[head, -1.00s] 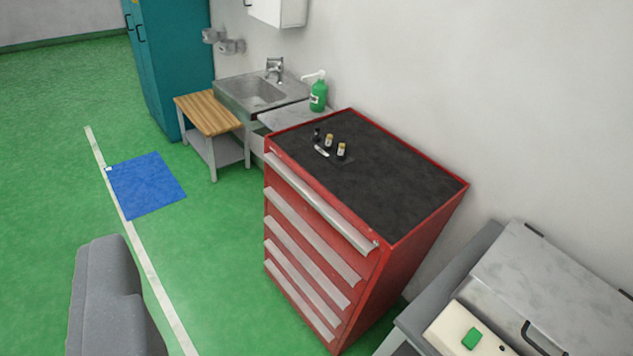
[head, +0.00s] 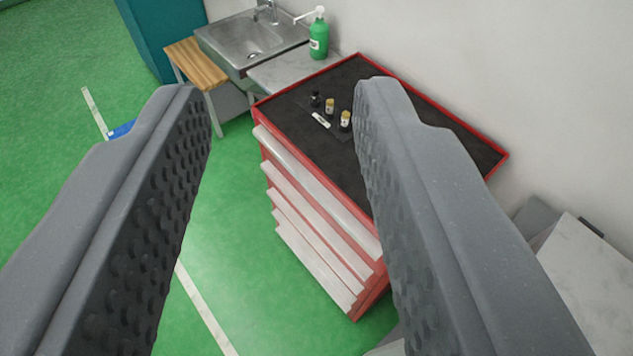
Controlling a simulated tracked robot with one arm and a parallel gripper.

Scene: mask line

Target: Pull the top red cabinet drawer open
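The red cabinet (head: 262,112) stands against the wall in the middle of the head view, with a black top. Its drawers have long pale grey handle bars on the front. The top drawer handle (head: 300,178) runs just below the top edge, and its drawer looks closed. My gripper (head: 278,95) is wide open and empty, its two grey textured fingers framing the cabinet front. The fingers appear nearer the camera than the cabinet and apart from it. The right finger hides part of the cabinet top and front.
Small bottles (head: 330,106) and a white item lie on the cabinet top. A sink (head: 245,40), a green soap bottle (head: 318,38) and a wooden-topped stand (head: 195,62) are behind left. A grey-white unit (head: 590,260) stands right. Green floor is free at left.

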